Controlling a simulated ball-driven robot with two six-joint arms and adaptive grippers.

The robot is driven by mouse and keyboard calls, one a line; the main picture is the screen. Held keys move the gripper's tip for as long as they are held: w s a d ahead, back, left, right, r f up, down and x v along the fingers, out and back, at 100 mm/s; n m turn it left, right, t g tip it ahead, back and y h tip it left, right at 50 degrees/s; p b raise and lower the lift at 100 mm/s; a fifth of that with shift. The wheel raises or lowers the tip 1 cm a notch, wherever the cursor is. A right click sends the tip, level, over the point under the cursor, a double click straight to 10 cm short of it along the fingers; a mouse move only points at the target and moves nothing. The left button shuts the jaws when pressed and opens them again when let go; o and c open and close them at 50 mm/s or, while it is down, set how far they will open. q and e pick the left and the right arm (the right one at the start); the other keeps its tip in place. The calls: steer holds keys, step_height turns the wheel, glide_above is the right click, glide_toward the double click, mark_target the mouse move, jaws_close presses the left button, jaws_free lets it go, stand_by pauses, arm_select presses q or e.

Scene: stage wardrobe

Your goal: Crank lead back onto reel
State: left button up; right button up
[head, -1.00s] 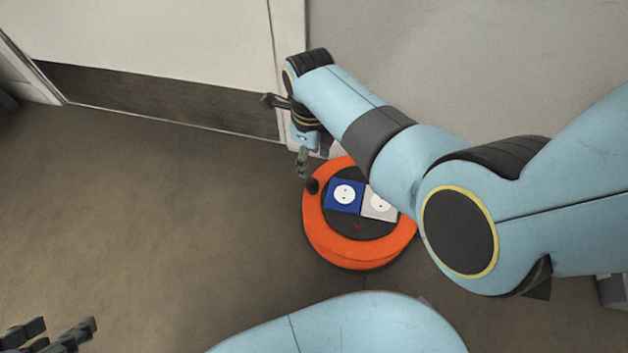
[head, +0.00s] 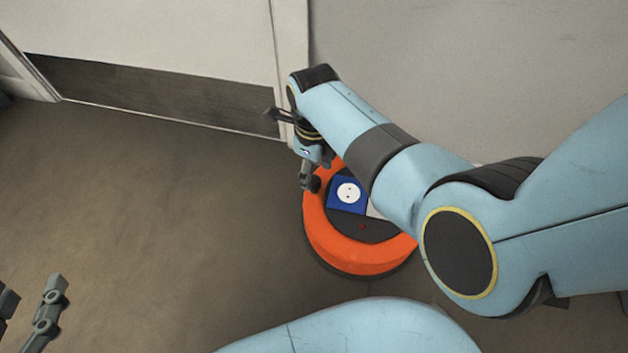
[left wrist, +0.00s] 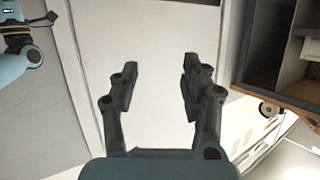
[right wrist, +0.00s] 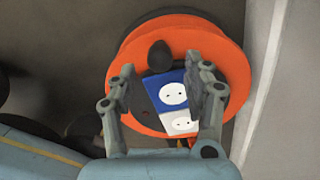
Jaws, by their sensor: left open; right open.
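The orange reel (head: 360,250) lies on the floor by the wall, its face up. Its dark hub carries a blue socket (head: 347,193) and a white socket, which my right arm partly covers in the head view. My left gripper (left wrist: 160,72) is open and empty, away from the reel. No lead is clearly visible.
A pale door (head: 160,45) with a dark kick strip (head: 150,95) and a grey wall (head: 450,80) stand behind the reel. The floor (head: 150,220) left of the reel is clear. The left wrist view shows brown shelving (left wrist: 275,60) at right.

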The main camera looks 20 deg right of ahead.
mark_target(314, 179)
step_height(314, 179, down, 3)
steer(key=shift+s+r+b, duration=0.1)
steer(key=shift+r+b, duration=0.1)
steer(key=shift+b, duration=0.8)
steer(key=shift+f+b, duration=0.7)
steer(key=shift+f, duration=0.05)
arm_select(q)
steer(key=w+r+m+t+h, duration=0.1)
steer(key=w+r+t, duration=0.1)
steer(key=r, duration=0.5)
steer(key=w+d+r+m+t+h, duration=0.1)
steer(key=w+r+t, duration=0.1)
steer(key=r+t, duration=0.2)
steer(key=w+d+r+m+t+h, duration=0.1)
steer(key=r+t, duration=0.3)
steer(key=r, duration=0.6)
steer(key=shift+w+d+h, duration=0.25)
steer(key=shift+w+h, duration=0.2)
steer(key=shift+h, duration=0.15)
arm_select(e)
steer(key=shift+c, duration=0.3)
jaws_close()
